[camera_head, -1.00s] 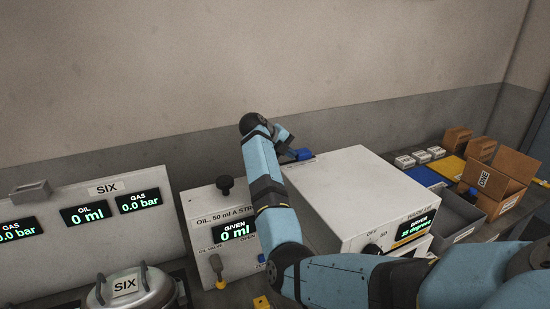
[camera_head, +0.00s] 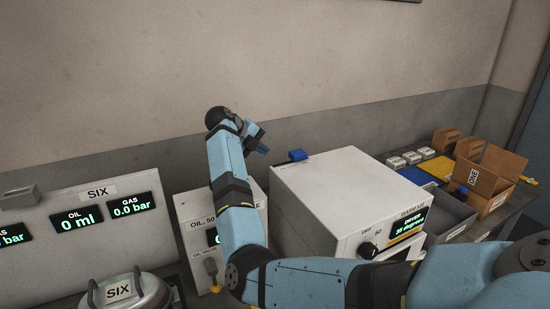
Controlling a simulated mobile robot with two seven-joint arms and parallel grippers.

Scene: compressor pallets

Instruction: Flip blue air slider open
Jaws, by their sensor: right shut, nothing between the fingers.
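A small blue slider (camera_head: 298,155) shows at the back left edge of the top of the white dryer box (camera_head: 350,180). It is too small to tell whether it stands open or closed. My right arm reaches up and back across the front of the oil box. My right gripper (camera_head: 263,149) is left of the blue slider, with a visible gap between them. The gripper is shut and empty, and partly hidden behind its own wrist. My left gripper is not in view.
The oil box (camera_head: 197,212) is partly covered by my right arm. A grey panel (camera_head: 40,245) marked SIX and a metal pot (camera_head: 150,292) stand at the left. A grey bin (camera_head: 452,220) and an open carton (camera_head: 497,185) stand at the right.

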